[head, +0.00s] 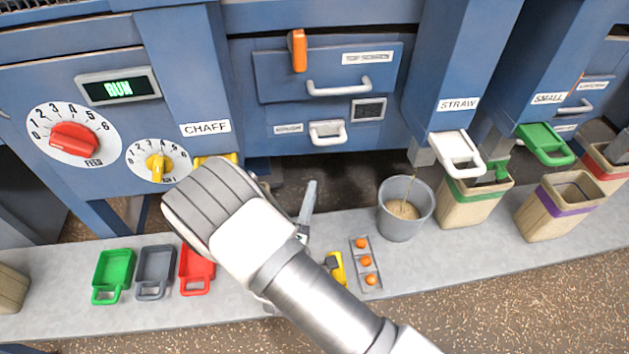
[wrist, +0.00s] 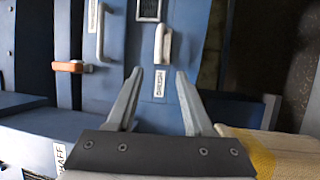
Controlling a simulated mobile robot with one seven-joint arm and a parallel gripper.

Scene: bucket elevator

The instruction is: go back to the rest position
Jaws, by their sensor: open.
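My gripper (head: 306,203) is in front of the blue machine, above the grey ledge, with one finger showing past my wrist in the head view. In the wrist view my gripper (wrist: 160,74) has its two fingers apart with nothing between them. Behind the fingers is the machine's front, turned sideways, with the brush handle (wrist: 163,46) and an orange lever (wrist: 72,66). My arm reaches in from the lower right of the head view and hides part of the ledge.
A grey bucket (head: 391,222) holding some grain stands right of my gripper. Sacks (head: 455,208) stand further right. Green (head: 101,283), grey and red slides, a yellow item (head: 336,268) and a strip with orange knobs (head: 354,262) lie on the ledge. The display (head: 117,87) reads RUN.

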